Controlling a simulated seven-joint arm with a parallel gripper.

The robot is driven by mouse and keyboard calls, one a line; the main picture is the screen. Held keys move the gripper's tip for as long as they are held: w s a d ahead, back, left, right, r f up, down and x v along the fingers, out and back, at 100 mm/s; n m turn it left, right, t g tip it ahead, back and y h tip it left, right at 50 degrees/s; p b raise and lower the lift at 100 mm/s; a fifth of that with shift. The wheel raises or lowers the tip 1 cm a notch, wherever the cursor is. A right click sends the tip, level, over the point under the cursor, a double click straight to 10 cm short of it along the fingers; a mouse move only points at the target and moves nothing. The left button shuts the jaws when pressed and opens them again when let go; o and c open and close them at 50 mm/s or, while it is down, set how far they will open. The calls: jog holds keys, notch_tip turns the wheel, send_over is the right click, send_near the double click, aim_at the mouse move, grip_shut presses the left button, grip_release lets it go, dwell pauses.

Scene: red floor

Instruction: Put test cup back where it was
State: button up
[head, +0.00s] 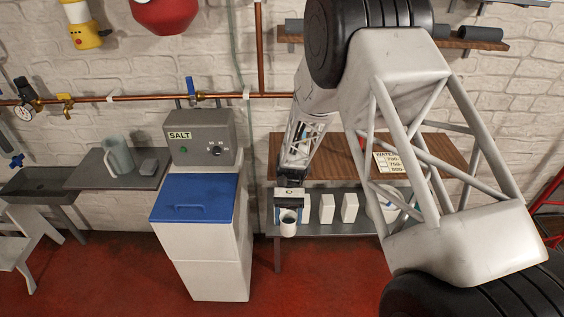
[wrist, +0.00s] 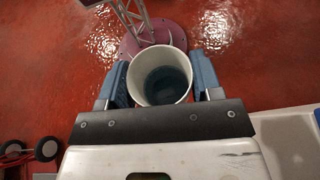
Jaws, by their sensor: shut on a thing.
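The test cup appears to be the white cup (head: 288,228) held by my gripper (head: 290,209) in front of the left end of the low grey shelf. In the wrist view the cup (wrist: 143,88) sits between the two blue fingers of my gripper (wrist: 160,75), mouth towards the camera. The fingers are shut on its sides. Its inside looks dark blue-grey; I cannot tell whether this is liquid. The cup hangs over the red floor in the wrist view.
Two white containers (head: 326,208) (head: 349,207) stand on the low grey shelf (head: 322,229), right of the cup. A wooden shelf (head: 345,150) lies above. The salt machine (head: 200,140) with its blue-lidded bin (head: 195,198) stands left. A jug (head: 116,156) is on a grey table (head: 90,172).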

jog(key=n+h, duration=0.1)
jog(key=d+n+h, duration=0.1)
jog(key=h, duration=0.1)
jog(key=n+h, duration=0.1)
jog(key=shift+s+d+f+n, duration=0.15)
jog(key=shift+s+d+n, duration=0.05)
jog(key=shift+s+n, duration=0.1)
jog(key=n+h, duration=0.1)
jog(key=d+n+t+h, duration=0.1)
jog(key=shift+h, duration=0.4)
jog(key=w+r+n+t+h, duration=0.2)
jog(key=w+r+n+t, duration=0.3)
jog(key=n+t, duration=0.5)
jog(key=w+a+r+n+t+h, duration=0.1)
jog(key=w+r+n+t, duration=0.3)
jog(key=w+n+t, duration=0.5)
jog(key=shift+w+r+n+t+h, duration=0.25)
jog(key=shift+r+n+t+h, duration=0.15)
jog(key=shift+n+t+h, duration=0.5)
jog(key=w+a+f, duration=0.1)
jog(key=w+a, duration=0.2)
jog(key=w, duration=1.2)
jog(key=shift+f, duration=0.2)
